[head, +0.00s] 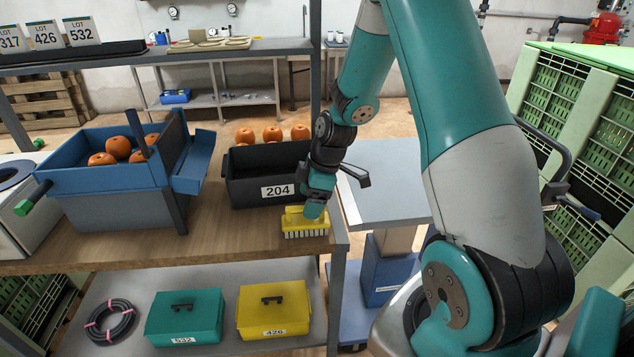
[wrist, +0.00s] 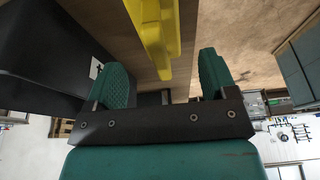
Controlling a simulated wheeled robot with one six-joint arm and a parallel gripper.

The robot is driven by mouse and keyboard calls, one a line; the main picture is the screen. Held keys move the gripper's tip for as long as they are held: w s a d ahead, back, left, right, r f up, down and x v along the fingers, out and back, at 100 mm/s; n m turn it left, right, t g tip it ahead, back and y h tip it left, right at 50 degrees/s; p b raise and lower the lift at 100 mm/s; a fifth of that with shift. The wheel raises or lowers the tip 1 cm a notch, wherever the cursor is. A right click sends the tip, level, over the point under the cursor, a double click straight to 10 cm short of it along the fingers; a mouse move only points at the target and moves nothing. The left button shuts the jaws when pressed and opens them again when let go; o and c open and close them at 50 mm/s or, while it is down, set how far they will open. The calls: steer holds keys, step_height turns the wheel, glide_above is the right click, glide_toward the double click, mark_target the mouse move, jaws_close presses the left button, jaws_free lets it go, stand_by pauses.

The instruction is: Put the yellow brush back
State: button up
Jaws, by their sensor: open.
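The yellow brush (head: 305,223) sits on the wooden bench top near its front right corner, pale bristles down. It stands just in front of the black bin marked 204 (head: 240,190). My gripper (head: 315,207) is right at the brush's handle, coming from above. In the wrist view the yellow handle (wrist: 157,38) shows between the two green fingers of my gripper (wrist: 163,75), nearer the left one. The fingers are apart, with a gap on the right side. In the head view my gripper hides part of the handle.
A blue bin (head: 95,180) with oranges stands left on the bench. Several oranges (head: 272,134) show at the black bin's back edge. A teal box (head: 185,316), a yellow box (head: 273,310) and a coiled hose (head: 109,320) lie on the lower shelf. Green crates (head: 570,110) stand right.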

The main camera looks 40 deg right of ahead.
steer(key=v, duration=0.6)
steer(key=shift+a+r+b, duration=0.15)
steer(key=shift+r+b, duration=0.2)
steer(key=shift+r, duration=0.1)
steer(key=s+a+r+m, duration=0.1)
steer(key=s+a+r, duration=0.1)
steer(key=a+r, duration=0.3)
steer(key=s+a+r, duration=0.2)
steer(key=a, duration=0.6)
steer(key=s+a+r+m+g, duration=0.1)
steer(key=s+a+r, duration=0.1)
steer(key=s+a, duration=0.3)
steer(key=s+a+r+m+g+y, duration=0.1)
steer(key=s+a+r+m, duration=0.1)
steer(key=s+a, duration=0.4)
steer(key=s+r, duration=0.1)
steer(key=s, duration=0.4)
steer(key=shift+s+a+r, duration=0.25)
